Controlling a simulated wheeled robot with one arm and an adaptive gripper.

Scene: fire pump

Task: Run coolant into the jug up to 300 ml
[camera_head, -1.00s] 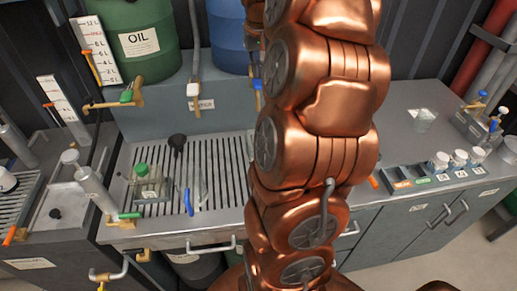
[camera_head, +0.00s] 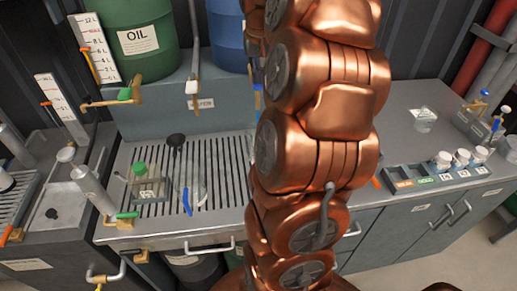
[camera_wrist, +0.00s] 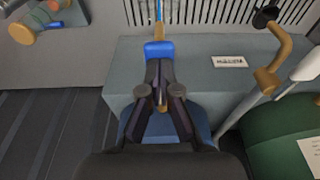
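A clear jug (camera_head: 197,185) with a blue handle (camera_head: 187,201) stands on the slotted drain tray; its see-through body is faint and I cannot read a level. The blue drum (camera_head: 228,35) stands on the raised block behind, partly hidden by my arm. It also shows in the wrist view (camera_wrist: 190,122). A tap with a blue lever (camera_wrist: 159,49) lies straight ahead of my gripper (camera_wrist: 159,66) in the wrist view. The fingers are together, with their tips at or just short of the lever; contact is unclear. My arm hides the gripper in the head view.
A green oil drum (camera_head: 138,38) with a green-lever tap (camera_head: 124,94) stands left of the blue drum. A clear beaker (camera_head: 425,119) and several small jars (camera_head: 461,158) are right.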

